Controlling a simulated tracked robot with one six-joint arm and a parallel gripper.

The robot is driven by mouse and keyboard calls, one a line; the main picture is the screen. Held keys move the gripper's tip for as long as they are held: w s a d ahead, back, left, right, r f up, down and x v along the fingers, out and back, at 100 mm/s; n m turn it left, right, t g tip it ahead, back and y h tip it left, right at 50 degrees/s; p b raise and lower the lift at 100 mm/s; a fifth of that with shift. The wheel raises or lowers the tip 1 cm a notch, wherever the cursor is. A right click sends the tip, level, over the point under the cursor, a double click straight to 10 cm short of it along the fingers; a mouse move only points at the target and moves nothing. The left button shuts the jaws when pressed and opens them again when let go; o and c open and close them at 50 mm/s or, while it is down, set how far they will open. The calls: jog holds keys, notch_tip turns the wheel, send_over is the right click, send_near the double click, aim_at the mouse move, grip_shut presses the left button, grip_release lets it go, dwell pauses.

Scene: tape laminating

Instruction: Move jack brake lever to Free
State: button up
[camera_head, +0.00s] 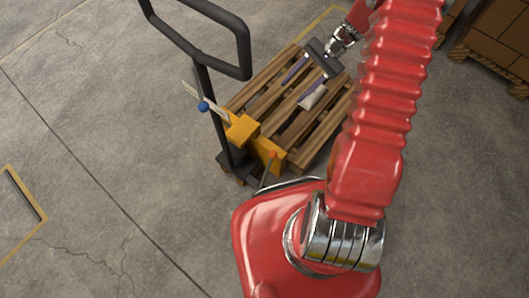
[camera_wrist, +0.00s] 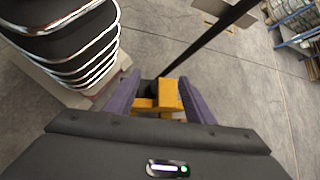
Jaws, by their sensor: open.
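The pallet jack has a yellow body (camera_head: 265,150) and a tall black handle (camera_head: 243,45). I cannot tell which is the brake lever, nor read any markings. My gripper (camera_head: 293,95) is open and empty, above the wooden pallet behind the jack body. In the wrist view the yellow body (camera_wrist: 168,95) appears between my purple fingers, beyond their tips, apart from them as far as I can tell. No lever knob shows clearly there.
The slatted wooden pallet (camera_head: 325,128) sits beneath my gripper, behind the jack. The black handle rises to the left of my gripper in the head view. Stacked brown boxes (camera_head: 502,35) stand at the upper right. The concrete floor on the left is mostly clear.

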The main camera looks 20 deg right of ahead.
jog(key=s+d+f+m+t+y, duration=0.1)
jog(key=d+f+m+y, duration=0.15)
jog(key=f, duration=0.75)
jog(key=s+d+f+m+t+y, duration=0.1)
jog(key=f+m+y, duration=0.25)
jog(key=f, duration=0.65)
jog(key=s+a+f+m+t+y, duration=0.1)
jog(key=s+f+m+t, duration=0.2)
jog(key=f, duration=0.4)
jog(key=s+a+f+m+t, duration=0.2)
jog(key=s+f+m+t, duration=0.1)
jog(key=f, duration=0.5)
jog(key=shift+s+f+m+y, duration=0.15)
jog(key=shift+s+m+y, duration=0.2)
jog(key=shift+s, duration=0.35)
jog(key=x, duration=1.3)
jog(key=shift+w+a, duration=0.25)
jog(key=shift+a, duration=0.05)
jog(key=shift+c, duration=0.7)
